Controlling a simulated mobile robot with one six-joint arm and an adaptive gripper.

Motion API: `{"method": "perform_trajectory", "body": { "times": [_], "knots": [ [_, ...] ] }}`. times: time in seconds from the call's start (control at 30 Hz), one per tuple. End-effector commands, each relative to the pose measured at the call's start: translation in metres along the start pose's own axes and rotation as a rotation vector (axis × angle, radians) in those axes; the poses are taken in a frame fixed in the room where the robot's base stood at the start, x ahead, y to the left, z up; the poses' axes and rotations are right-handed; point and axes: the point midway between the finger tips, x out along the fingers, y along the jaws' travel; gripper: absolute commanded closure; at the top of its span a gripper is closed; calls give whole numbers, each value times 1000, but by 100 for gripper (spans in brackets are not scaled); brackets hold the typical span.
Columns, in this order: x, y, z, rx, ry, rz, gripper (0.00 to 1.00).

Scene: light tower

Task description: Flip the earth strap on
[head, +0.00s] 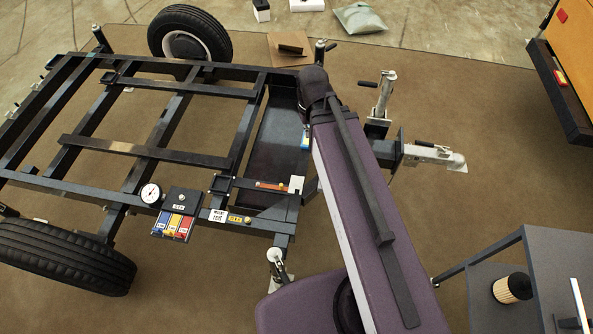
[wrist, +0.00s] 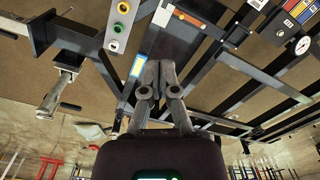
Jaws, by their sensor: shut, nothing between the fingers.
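I cannot tell for sure which part is the earth strap switch. A small orange-red strip (head: 270,186) lies on a short crossbar of the black trailer frame (head: 150,151), beside a white plate (head: 296,184). In the head view my arm hides the gripper and part of the drawbar.
A black box (head: 182,200), a round gauge (head: 151,193) and blue, yellow and red blocks (head: 173,225) sit on the near rail. A jack (head: 384,95) and hitch (head: 435,155) stand right of my arm. A grey table (head: 560,265) is at lower right.

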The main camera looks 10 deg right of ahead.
Motion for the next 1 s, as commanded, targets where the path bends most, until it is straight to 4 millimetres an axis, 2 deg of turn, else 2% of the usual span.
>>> {"method": "perform_trajectory", "body": {
  "times": [0.03,0.27,1.0],
  "knots": [
    [11,1,-6,-32,-4,-2,100],
    [46,4,-28,-257,-31,-20,100],
    [165,19,-106,-1124,-87,-143,100]
  ]
}}
